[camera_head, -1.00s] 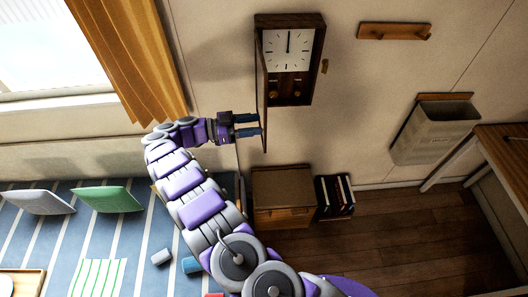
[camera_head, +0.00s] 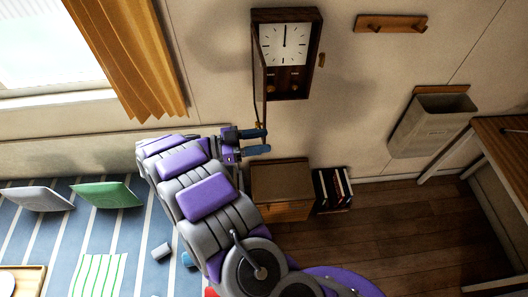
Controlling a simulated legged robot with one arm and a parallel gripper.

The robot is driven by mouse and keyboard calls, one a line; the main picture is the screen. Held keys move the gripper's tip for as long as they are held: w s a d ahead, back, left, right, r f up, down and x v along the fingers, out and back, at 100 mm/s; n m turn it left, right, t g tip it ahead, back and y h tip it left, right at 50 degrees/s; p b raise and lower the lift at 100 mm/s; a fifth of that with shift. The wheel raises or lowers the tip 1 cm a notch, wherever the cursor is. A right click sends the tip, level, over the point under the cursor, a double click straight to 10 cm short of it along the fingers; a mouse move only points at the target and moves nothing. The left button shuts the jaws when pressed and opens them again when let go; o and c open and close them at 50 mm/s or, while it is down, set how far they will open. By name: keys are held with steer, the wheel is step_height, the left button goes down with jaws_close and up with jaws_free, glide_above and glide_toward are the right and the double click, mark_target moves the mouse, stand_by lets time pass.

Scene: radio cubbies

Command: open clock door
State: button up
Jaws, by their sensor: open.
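The wall clock (camera_head: 284,52) hangs at the top centre, with a dark wooden case and a white square dial showing. Its door (camera_head: 260,82) stands swung out on the left side of the case and is seen nearly edge-on. My gripper (camera_head: 267,141) is just below the door's lower end, pointing right. Its two blue fingers are apart with nothing visible between them. I cannot tell whether a finger touches the door.
A wooden cabinet (camera_head: 281,190) stands on the floor below the clock, beside several books (camera_head: 332,189). A peg rack (camera_head: 393,24) and a grey bin (camera_head: 430,125) hang on the wall to the right. A curtain (camera_head: 128,55) hangs at left.

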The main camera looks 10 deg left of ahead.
steer(key=shift+s+d+r+p, duration=0.1)
steer(key=shift+s+d+p, duration=0.3)
steer(key=shift+s, duration=0.45)
steer(key=shift+s+d+r+p, duration=0.1)
steer(key=shift+s+d+p, duration=0.15)
steer(key=shift+s+d, duration=0.45)
steer(key=shift+s+d+r+p, duration=0.1)
steer(key=shift+s+d+p, duration=0.2)
steer(key=shift+s, duration=0.7)
steer(key=shift+c, duration=0.4)
